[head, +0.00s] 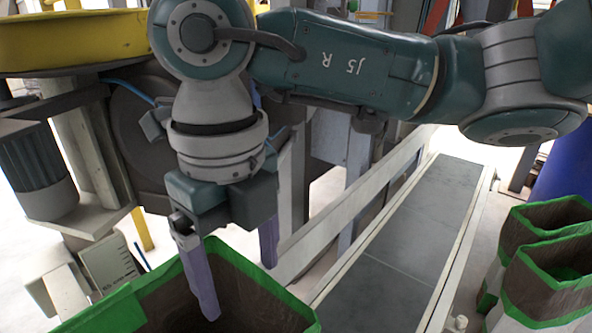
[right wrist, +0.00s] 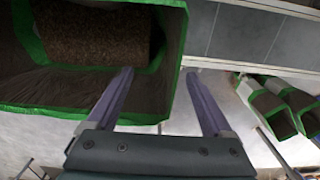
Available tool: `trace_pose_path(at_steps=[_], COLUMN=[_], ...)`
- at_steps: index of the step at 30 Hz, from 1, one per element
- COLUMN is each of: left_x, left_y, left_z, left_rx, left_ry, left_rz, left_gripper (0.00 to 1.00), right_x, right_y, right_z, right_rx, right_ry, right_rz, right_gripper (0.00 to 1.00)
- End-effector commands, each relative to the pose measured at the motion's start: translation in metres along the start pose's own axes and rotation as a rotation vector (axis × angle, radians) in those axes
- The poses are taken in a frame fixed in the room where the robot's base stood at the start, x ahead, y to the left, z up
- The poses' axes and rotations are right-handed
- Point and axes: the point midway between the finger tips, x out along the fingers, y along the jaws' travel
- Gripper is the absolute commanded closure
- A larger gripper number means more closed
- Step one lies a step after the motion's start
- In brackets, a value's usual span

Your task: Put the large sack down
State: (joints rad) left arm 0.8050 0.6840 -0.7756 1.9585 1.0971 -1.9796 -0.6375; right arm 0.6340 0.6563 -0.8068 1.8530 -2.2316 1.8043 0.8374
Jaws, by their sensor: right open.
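The large sack (head: 255,285) has a green rim and a brown inside, and its open mouth shows at the bottom of the head view. In the right wrist view the sack (right wrist: 172,60) fills the upper left, with brown granular material (right wrist: 95,35) inside. My right gripper (head: 240,290) is open at the sack's rim. In the right wrist view the fingers of this gripper (right wrist: 158,73) are spread, one over the mouth and one outside the rim. I cannot tell whether they touch it. The sack's base is hidden. My left gripper is not in view.
A grey conveyor (head: 400,255) with pale side rails runs to the right of the large sack. Smaller green-rimmed sacks (head: 550,270) stand beyond it at the right. Machine parts with a yellow ring (head: 75,40) and a dark motor (head: 40,165) crowd the left.

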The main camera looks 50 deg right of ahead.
Motion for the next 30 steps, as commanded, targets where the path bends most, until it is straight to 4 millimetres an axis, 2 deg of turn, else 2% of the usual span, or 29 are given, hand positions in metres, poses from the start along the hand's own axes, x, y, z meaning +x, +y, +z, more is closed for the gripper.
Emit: trace_pose_path(at_steps=[3, 9, 30], left_x=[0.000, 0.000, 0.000], left_y=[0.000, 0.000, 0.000], left_z=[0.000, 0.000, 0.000], left_rx=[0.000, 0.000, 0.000], left_ry=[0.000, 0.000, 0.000], left_rz=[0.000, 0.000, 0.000], left_gripper=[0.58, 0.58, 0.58], right_x=[-0.022, -0.039, -0.040], right_y=[0.000, 0.000, 0.000], right_z=[0.001, 0.000, 0.000], right_rx=[0.000, 0.001, 0.001], right_ry=[-0.005, -0.001, 0.000], right_rz=[0.000, 0.000, 0.000], right_gripper=[0.15, 0.15, 0.15])
